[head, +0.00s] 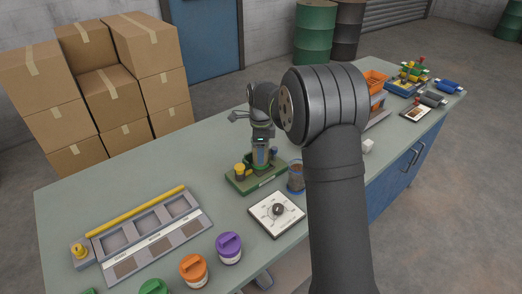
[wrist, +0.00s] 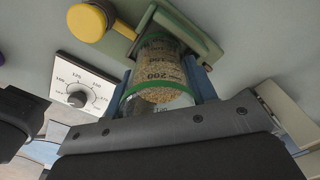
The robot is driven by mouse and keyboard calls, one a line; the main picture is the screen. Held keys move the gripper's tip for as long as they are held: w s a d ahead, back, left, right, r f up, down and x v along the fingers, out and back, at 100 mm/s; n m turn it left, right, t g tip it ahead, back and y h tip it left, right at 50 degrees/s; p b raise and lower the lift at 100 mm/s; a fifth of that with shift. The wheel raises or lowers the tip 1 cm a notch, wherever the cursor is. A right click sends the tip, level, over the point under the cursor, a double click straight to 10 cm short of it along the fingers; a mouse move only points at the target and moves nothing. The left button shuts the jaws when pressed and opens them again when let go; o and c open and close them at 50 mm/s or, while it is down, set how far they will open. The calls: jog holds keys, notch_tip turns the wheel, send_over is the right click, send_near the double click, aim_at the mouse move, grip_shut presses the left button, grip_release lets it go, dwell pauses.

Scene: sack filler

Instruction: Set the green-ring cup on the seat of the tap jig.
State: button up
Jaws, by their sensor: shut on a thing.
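The green-ring cup (wrist: 157,78) is a clear measuring cup with green bands, printed marks and tan grain inside. My gripper (head: 262,156) is shut on it; in the wrist view a blue finger shows on each side. The tap jig (head: 243,186) is a green base with a yellow knob (head: 240,170) on its left. The cup is upright over the jig's seat, and its lower end meets the green frame (wrist: 200,35) in the wrist view. I cannot tell whether it touches the seat, which is hidden by the cup and fingers.
A second cup (head: 296,180) with brown contents stands just right of the jig. A dial plate (head: 276,214) lies in front. A grey compartment tray (head: 150,238) with a yellow bar is at left; lidded purple (head: 229,249) and orange (head: 193,271) jars stand near the front edge.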

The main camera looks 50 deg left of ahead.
jog(key=shift+f, duration=0.7)
dwell(1.3)
jog(key=o, duration=1.1)
jog(key=shift+c, duration=0.2)
jog(key=shift+a, duration=0.1)
jog(key=shift+c, duration=1.1)
jog(key=shift+o, duration=0.2)
jog(key=shift+r, duration=0.15)
